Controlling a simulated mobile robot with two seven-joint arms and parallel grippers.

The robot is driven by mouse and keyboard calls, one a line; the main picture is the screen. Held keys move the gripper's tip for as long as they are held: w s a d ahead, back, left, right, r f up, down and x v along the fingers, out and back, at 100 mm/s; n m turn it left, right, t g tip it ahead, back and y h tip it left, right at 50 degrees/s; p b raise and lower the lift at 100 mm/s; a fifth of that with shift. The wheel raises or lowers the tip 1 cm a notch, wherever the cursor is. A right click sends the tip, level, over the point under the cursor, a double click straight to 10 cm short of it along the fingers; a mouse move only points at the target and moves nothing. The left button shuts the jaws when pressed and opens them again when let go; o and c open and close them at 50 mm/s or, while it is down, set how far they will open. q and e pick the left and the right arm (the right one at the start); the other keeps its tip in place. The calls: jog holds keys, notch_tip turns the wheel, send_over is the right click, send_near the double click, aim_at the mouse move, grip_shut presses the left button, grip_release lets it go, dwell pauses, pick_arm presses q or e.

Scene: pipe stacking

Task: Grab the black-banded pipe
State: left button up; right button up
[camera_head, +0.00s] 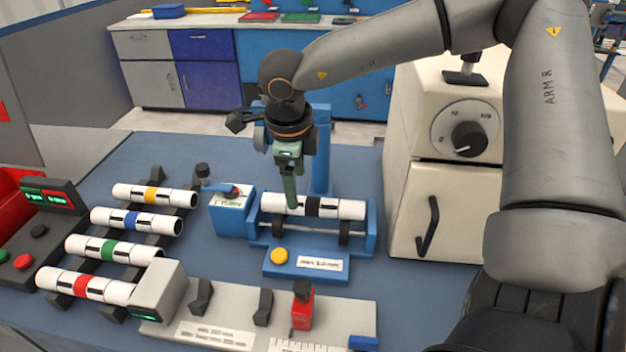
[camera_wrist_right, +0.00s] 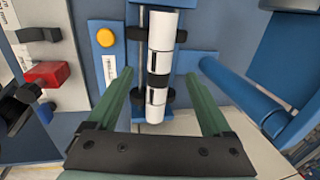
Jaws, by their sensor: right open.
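The black-banded pipe (camera_head: 313,207) is white with a black band in its middle and lies level on the rollers of a blue fixture (camera_head: 320,264). My right gripper (camera_head: 292,204) points down at the pipe, its green fingers in front of part of its left half. In the right wrist view the fingers of my right gripper (camera_wrist_right: 167,68) are spread wide, one on each side of the black-banded pipe (camera_wrist_right: 158,62), with gaps between. How far the tips are above the pipe is hard to tell. My left gripper is not in view.
Pipes with yellow (camera_head: 153,194), blue (camera_head: 132,219), green (camera_head: 108,250) and red (camera_head: 80,285) bands lie on a rack at left. A cream machine (camera_head: 415,190) stands close on the right. A grey fixture with a red clamp (camera_head: 302,308) is in front.

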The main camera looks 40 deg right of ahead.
aim_at(302, 200)
jog(key=shift+d+f, duration=0.25)
jog(key=shift+f, duration=0.75)
jog(key=shift+d+f, duration=0.2)
jog(key=shift+f, duration=0.75)
jog(key=shift+d+f, duration=0.25)
jog(key=shift+f, duration=0.75)
jog(key=shift+c, duration=0.3)
grip_shut()
